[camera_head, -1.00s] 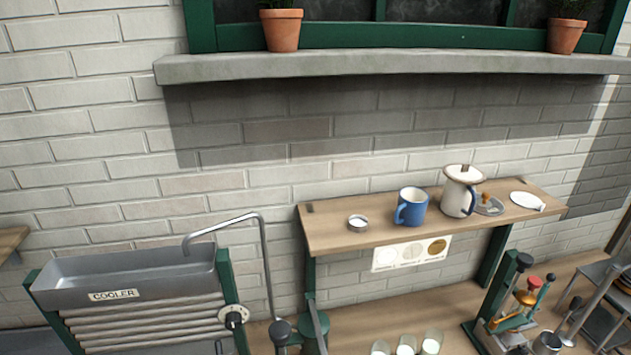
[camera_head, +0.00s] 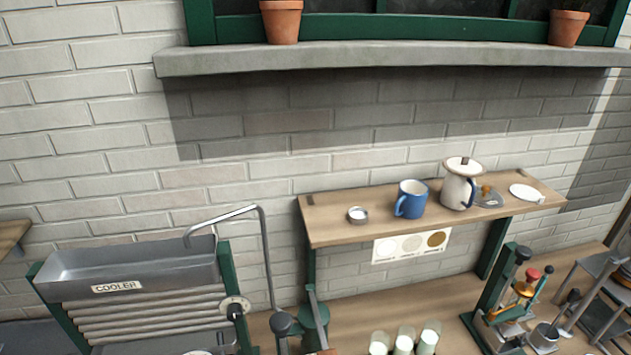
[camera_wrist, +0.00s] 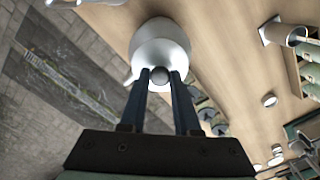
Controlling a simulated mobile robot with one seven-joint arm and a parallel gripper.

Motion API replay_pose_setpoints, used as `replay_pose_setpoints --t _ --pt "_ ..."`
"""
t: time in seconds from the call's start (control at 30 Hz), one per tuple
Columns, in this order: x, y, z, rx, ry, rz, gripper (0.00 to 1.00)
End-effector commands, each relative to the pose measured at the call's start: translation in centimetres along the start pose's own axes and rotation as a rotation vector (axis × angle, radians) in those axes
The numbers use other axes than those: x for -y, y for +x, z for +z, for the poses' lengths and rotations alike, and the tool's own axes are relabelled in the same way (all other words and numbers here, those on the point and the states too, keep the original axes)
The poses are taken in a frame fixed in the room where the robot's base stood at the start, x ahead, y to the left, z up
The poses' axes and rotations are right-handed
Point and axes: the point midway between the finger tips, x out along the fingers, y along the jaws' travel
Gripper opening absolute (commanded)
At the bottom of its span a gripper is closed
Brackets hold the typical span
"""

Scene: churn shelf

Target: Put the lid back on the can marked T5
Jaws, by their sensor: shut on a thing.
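In the wrist view my gripper (camera_wrist: 159,77) is shut on the dark round knob of a pale metal lid (camera_wrist: 160,50). The lid fills the upper middle of that view and hides what lies behind it. I cannot tell whether it touches anything underneath. My gripper does not show in the head view. No T5 mark is readable in either view, so I cannot tell which container is that can.
A wooden wall shelf (camera_head: 335,226) carries a small round tin (camera_head: 357,215), a blue mug (camera_head: 411,199), a white lidded jug (camera_head: 457,187) and a white plate (camera_head: 526,193). A cooler (camera_head: 130,270) stands left. Several glasses (camera_head: 404,342) stand low in front.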

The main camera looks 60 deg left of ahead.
Motion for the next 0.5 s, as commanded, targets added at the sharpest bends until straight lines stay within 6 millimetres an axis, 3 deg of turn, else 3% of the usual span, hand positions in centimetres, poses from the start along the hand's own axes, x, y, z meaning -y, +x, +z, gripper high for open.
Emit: replay_pose_setpoints --t 0.23,0.27,0.43,0.5 --pt "0.01 0.00 0.01 0.000 0.000 0.000 0.00" --pt "0.01 0.00 0.01 0.000 0.000 0.000 0.36" --pt "0.00 0.00 0.02 0.000 0.000 0.000 0.65" --pt "0.00 0.00 0.01 0.000 0.000 0.000 0.65"
